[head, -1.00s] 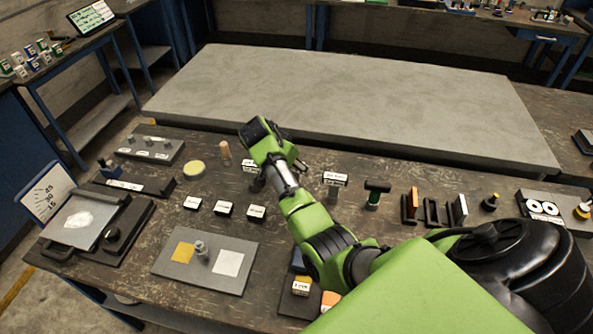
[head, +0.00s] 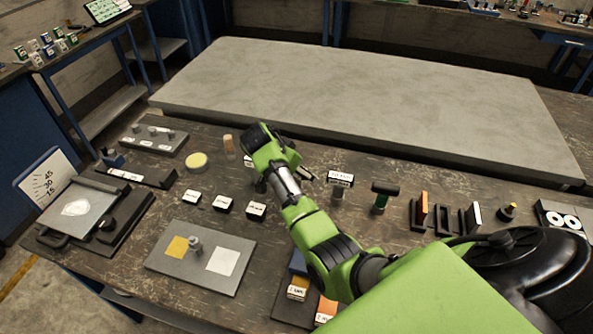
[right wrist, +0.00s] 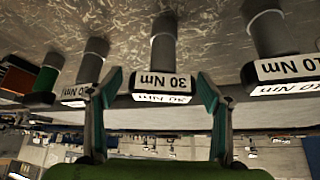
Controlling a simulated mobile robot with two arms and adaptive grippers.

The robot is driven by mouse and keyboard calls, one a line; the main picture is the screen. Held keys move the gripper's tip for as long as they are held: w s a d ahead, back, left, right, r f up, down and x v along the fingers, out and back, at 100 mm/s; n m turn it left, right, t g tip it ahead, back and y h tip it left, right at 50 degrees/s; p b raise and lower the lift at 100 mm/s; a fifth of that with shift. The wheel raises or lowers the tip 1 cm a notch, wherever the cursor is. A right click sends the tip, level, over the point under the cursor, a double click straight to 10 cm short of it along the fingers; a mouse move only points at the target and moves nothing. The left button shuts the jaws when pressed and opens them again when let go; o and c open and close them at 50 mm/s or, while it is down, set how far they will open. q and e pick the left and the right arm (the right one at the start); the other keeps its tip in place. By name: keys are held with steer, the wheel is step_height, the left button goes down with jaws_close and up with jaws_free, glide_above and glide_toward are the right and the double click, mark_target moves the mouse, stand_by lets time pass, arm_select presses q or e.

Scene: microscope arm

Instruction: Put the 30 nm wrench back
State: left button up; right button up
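The 30 Nm wrench (right wrist: 163,83) shows in the right wrist view as a grey shaft with a black block and white "30 Nm" labels. My right gripper (right wrist: 160,88) is open, with one finger on each side of this block and small gaps visible. In the head view my right gripper (head: 302,172) is over the row of tools, and I cannot make out the 30 Nm wrench there. A 10 Nm wrench (right wrist: 285,70) stands on one side and another labelled wrench (right wrist: 82,92) on the other. My left gripper is not in view.
A green-handled tool (head: 382,190) stands right of the wrenches. Three small labelled blocks (head: 223,204) sit in front of my gripper. A grey plate (head: 170,262) with a yellow and a white square lies nearer. A grey slab (head: 360,95) lies behind.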

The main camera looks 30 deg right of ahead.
steer(key=shift+a+r, duration=0.15)
steer(key=shift+r, duration=0.3)
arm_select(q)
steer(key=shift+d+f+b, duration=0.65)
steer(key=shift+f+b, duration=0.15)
arm_select(e)
steer(key=v, duration=1.1)
steer(key=shift+a+r, duration=0.25)
steer(key=shift+a, duration=0.05)
steer(key=shift+s, duration=0.1)
